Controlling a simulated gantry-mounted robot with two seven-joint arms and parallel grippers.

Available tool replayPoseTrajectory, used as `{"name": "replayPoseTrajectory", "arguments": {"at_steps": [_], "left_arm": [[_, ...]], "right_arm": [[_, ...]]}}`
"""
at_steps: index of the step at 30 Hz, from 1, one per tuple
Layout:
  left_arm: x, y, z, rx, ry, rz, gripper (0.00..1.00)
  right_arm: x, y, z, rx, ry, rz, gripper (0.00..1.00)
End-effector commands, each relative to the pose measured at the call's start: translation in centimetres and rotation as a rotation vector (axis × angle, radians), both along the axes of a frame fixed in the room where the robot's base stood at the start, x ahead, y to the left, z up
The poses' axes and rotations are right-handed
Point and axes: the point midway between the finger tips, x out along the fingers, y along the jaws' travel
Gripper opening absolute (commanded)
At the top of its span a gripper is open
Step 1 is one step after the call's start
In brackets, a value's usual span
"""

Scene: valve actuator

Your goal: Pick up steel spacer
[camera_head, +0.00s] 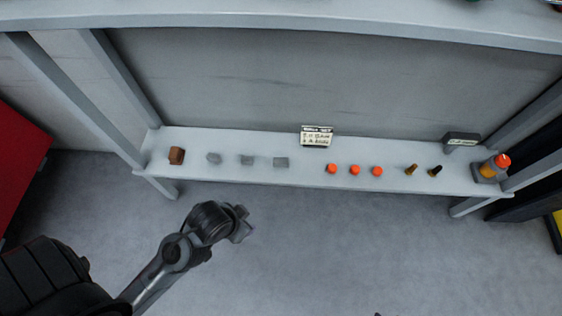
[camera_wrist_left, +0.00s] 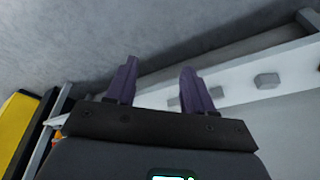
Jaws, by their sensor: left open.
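Several small parts stand in a row on a long white shelf (camera_head: 300,175). Three grey pieces sit left of its middle: a rounded one (camera_head: 214,158), a middle one (camera_head: 247,160) and a blocky one (camera_head: 281,162). They are too small to tell which is the steel spacer. My left gripper (camera_head: 242,222) is in front of the shelf, below the grey pieces in the head view, and touches none of them. In the left wrist view its fingers (camera_wrist_left: 158,78) are apart with nothing between them. A grey hexagonal piece (camera_wrist_left: 267,80) shows right of the fingers. My right gripper is not visible.
The shelf also holds a brown block (camera_head: 176,155), several orange-capped parts (camera_head: 355,170), two small bolts (camera_head: 423,171), a sign (camera_head: 317,136) and an orange-topped unit (camera_head: 491,168). Shelf posts stand at both ends. The floor in front is clear.

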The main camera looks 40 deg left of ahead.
Motion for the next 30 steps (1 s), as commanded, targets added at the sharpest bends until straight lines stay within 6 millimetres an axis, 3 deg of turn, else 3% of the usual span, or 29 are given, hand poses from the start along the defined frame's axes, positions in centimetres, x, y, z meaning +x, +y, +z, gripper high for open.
{"name": "replayPoseTrajectory", "arguments": {"at_steps": [5,12,23,27,30], "left_arm": [[0.0,0.0,0.0,0.000,0.000,0.000,0.54],[0.0,0.0,0.0,0.000,0.000,0.000,0.88],[0.6,-0.1,0.2,-0.006,-0.032,0.001,0.88],[2.8,-0.3,0.6,-0.032,-0.150,0.019,0.88],[5.0,0.2,-0.9,-0.049,-0.252,0.059,0.88]], "right_arm": [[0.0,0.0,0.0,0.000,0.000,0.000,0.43],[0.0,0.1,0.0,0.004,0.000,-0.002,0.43],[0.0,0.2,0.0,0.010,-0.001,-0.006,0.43],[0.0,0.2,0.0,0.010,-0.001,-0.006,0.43],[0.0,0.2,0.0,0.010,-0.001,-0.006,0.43]]}}
